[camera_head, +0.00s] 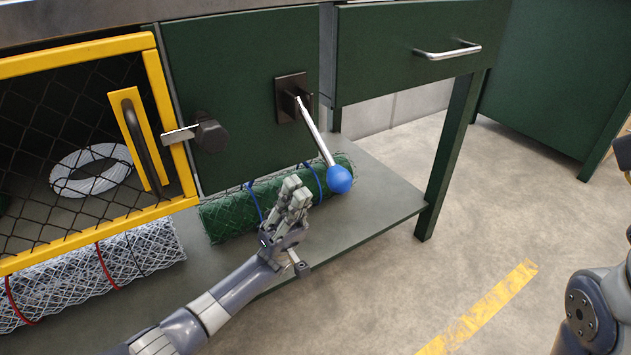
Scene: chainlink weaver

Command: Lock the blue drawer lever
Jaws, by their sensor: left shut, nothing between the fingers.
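The blue drawer lever is a metal rod (315,130) with a blue ball knob (340,179). It pivots on a dark square plate (291,97) on the green cabinet front and slants down to the right. My left gripper (292,185) is shut and empty, just left of the blue knob and apart from it in the picture. It hides part of the green mesh roll (228,216) behind it. The green drawer (410,50) with a metal handle (447,50) is at the upper right. My right gripper is out of view; part of my right arm shows at the lower right.
A yellow-framed mesh door (80,50) stands at the left, with a dark latch knob (209,136) beside it. A silver mesh roll (70,280) lies on the lower shelf (385,195). A table leg (447,155) stands right of the lever. The floor (480,220) beyond is clear.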

